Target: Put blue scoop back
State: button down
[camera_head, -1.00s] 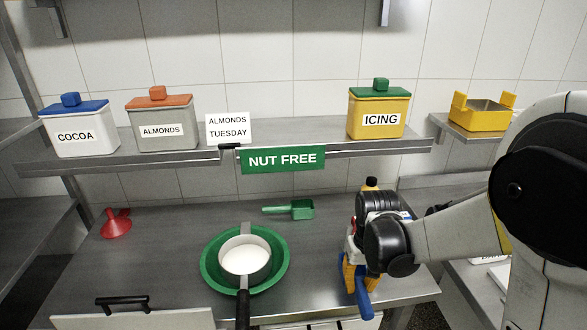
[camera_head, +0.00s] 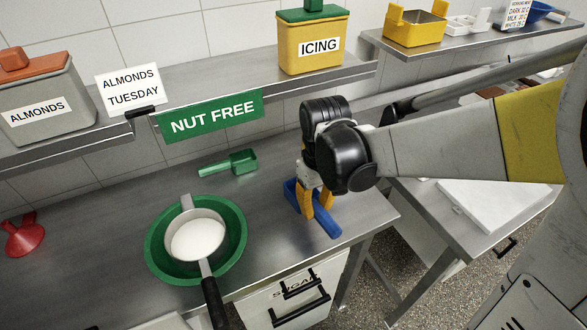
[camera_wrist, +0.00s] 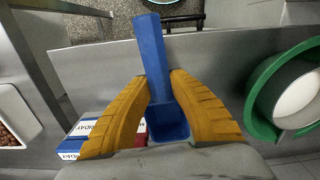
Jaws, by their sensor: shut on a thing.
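The blue scoop (camera_head: 327,222) is held by my gripper (camera_head: 316,197) at the right end of the steel table. In the wrist view the scoop's blue handle (camera_wrist: 151,50) points up the picture and its hollow (camera_wrist: 168,124) lies between the yellow fingers. My gripper (camera_wrist: 160,82) is shut on the scoop. I cannot tell whether the scoop touches the table. A green scoop (camera_head: 232,163) lies flat on the table behind and to the left.
A green bowl (camera_head: 158,255) holding a pan of white contents (camera_head: 196,238) stands left of my gripper. The shelf above bears a yellow ICING bin (camera_head: 311,45) and a NUT FREE sign (camera_head: 211,116). Labelled boxes (camera_wrist: 72,150) lie below my fingers.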

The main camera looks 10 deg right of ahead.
jog(key=b, duration=0.4)
send_over(280, 227)
jog(key=f, duration=0.6)
jog(key=shift+w+a+f, duration=0.1)
jog(key=shift+w+f, duration=0.05)
jog(key=shift+w, duration=0.05)
jog(key=shift+f+b, duration=0.3)
jog(key=shift+f, duration=0.55)
jog(key=shift+s+f+b, duration=0.1)
jog(key=shift+f+b, duration=0.2)
jog(key=shift+f, duration=0.4)
jog(key=c, duration=1.3)
grip_release()
